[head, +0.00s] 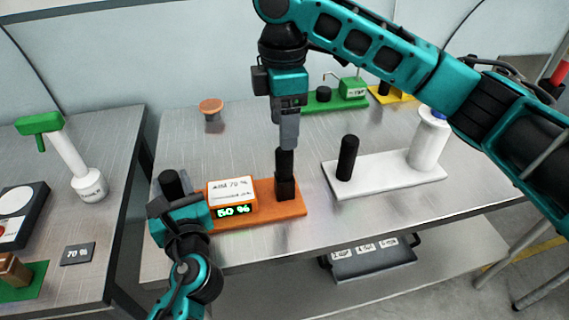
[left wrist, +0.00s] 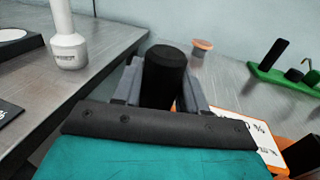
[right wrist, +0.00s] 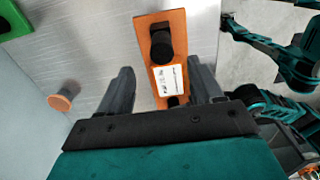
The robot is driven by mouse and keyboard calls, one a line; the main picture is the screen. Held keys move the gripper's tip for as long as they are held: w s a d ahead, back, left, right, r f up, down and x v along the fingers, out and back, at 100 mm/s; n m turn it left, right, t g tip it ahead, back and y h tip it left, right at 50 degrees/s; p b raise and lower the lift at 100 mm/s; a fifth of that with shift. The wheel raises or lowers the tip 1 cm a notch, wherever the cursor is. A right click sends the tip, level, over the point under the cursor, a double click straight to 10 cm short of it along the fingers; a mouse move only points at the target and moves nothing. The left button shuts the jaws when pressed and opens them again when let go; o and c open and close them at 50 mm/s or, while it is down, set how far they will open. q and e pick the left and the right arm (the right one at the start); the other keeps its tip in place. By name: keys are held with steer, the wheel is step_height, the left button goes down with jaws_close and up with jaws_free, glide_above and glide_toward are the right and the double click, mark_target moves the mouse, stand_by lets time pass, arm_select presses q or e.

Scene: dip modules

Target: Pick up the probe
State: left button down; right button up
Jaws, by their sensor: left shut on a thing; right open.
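An orange base (head: 255,214) carries a white label and a green "50 %" display. A black cylinder (head: 170,182) stands at its left end; I cannot tell for certain that it is the probe. My left gripper (head: 180,205) is shut on this cylinder, which shows between the fingers in the left wrist view (left wrist: 165,72). At the base's right end is a black post (head: 286,180) in a square block, seen from above in the right wrist view (right wrist: 161,45). My right gripper (head: 288,145) points down just above this post, its fingers apart in the right wrist view (right wrist: 158,85).
A white base (head: 390,184) with a black cylinder (head: 347,158) and a white bottle (head: 428,140) stands to the right. A brown-topped round object (head: 211,108) and a green base (head: 325,102) stand behind. A side table (head: 110,150) is at left.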

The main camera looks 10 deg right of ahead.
mark_target(284, 162)
step_height(284, 162, down, 9)
steer(key=shift+s+f, duration=0.1)
steer(key=shift+f, duration=0.1)
stand_by(0.3)
steer(key=shift+r, duration=0.1)
steer(key=c, duration=1.1)
step_height(284, 162, up, 10)
arm_select(q)
steer(key=c, duration=0.6)
jaws_free()
